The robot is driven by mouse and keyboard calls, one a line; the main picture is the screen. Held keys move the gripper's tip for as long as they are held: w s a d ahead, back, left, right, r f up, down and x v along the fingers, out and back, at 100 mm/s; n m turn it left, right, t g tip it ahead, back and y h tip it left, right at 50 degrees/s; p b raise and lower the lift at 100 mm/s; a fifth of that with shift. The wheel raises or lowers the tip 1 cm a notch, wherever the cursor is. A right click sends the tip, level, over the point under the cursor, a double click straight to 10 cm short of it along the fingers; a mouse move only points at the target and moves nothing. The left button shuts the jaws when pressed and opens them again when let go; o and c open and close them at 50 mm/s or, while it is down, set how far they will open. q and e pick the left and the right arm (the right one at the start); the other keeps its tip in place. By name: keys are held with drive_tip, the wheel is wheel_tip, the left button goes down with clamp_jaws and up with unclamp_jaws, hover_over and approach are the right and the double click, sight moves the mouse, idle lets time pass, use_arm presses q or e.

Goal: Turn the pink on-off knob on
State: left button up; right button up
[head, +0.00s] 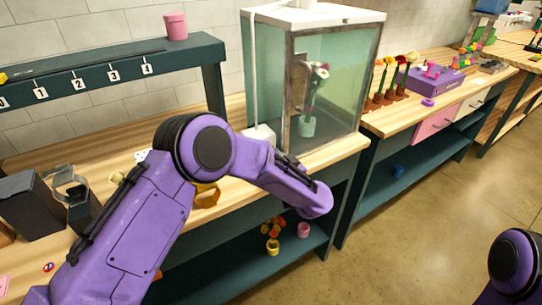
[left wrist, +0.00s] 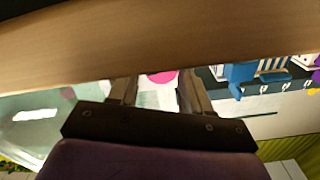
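In the left wrist view a pink rounded thing (left wrist: 163,76) shows between the two fingers of my left gripper (left wrist: 158,93), partly cut off by a wooden edge; I cannot tell whether it is the knob. The fingers stand apart with no visible contact on it. In the head view my left forearm reaches to the front edge of the bench below the glass case, and its fingers are hidden. No pink on-off knob can be clearly made out there. My right gripper is out of view; only a purple part of my right arm shows at the lower right.
A glass case (head: 345,75) holding a flower in a vase stands on the bench. A pink pot (head: 303,230) and a yellow pot of orange flowers (head: 273,246) are on the lower shelf. A purple box (head: 440,82) stands on the bench farther right. The floor at right is clear.

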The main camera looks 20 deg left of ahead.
use_arm(q)
drive_tip(key=b+v, duration=0.2)
drive_tip(key=v, duration=0.8)
drive_tip(key=shift+s+d, duration=0.2)
drive_tip(key=shift+s, duration=0.05)
